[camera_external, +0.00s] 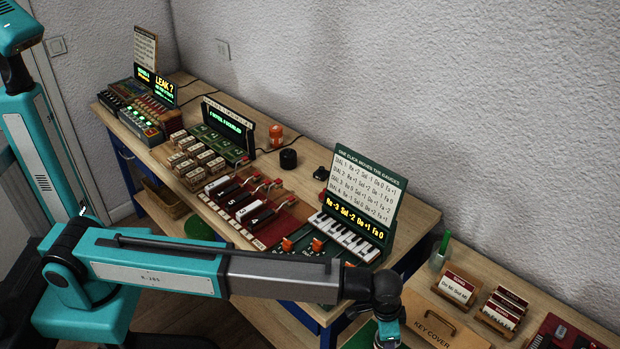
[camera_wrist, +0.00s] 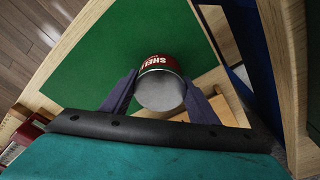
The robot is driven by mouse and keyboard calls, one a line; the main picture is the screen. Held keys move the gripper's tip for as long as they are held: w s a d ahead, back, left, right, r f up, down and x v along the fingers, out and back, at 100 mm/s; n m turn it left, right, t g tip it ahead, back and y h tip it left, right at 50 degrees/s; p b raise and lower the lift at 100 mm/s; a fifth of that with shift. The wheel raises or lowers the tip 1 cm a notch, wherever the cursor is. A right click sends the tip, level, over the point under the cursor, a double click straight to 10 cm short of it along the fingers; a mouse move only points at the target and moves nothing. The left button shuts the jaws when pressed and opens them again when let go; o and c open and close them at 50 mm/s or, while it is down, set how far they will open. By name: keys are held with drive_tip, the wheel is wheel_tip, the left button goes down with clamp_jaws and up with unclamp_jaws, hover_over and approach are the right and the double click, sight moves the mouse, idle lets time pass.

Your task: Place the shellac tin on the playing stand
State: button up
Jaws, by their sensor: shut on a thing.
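The shellac tin (camera_wrist: 160,92), red with a pale metal end and white lettering partly readable as "SHEL", sits between the two dark fingers of my gripper (camera_wrist: 158,80) in the wrist view. My gripper is shut on it. Behind the tin is a green surface (camera_wrist: 110,50) with a pale wooden edge; I cannot tell whether the tin touches it. No readable label marks the playing stand. In the external view my wrist is at the bottom right, and the gripper and tin are hidden or out of frame. A green patch (camera_external: 361,336) shows beside the wrist.
The long wooden bench (camera_external: 185,92) carries a keyboard device (camera_external: 345,236) with a raised text panel, close behind my forearm. A wooden key cover (camera_external: 445,322) and card holders (camera_external: 502,309) lie to the right of my wrist. A green round (camera_external: 199,227) shows low at left.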

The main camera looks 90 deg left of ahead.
drive_tip(key=shift+f, duration=0.25)
drive_tip(key=o, duration=1.3)
drive_tip(key=shift+r, duration=0.1)
drive_tip(key=shift+s+r+b, duration=0.35)
drive_tip(key=shift+r+b, duration=0.05)
drive_tip(key=shift+r, duration=1.85)
drive_tip(key=shift+s+r+b, duration=0.35)
drive_tip(key=shift+r+b, duration=0.05)
drive_tip(key=shift+r, duration=1.85)
drive_tip(key=shift+s+r+b, duration=0.35)
drive_tip(key=shift+r+b, duration=0.05)
drive_tip(key=shift+r, duration=1.85)
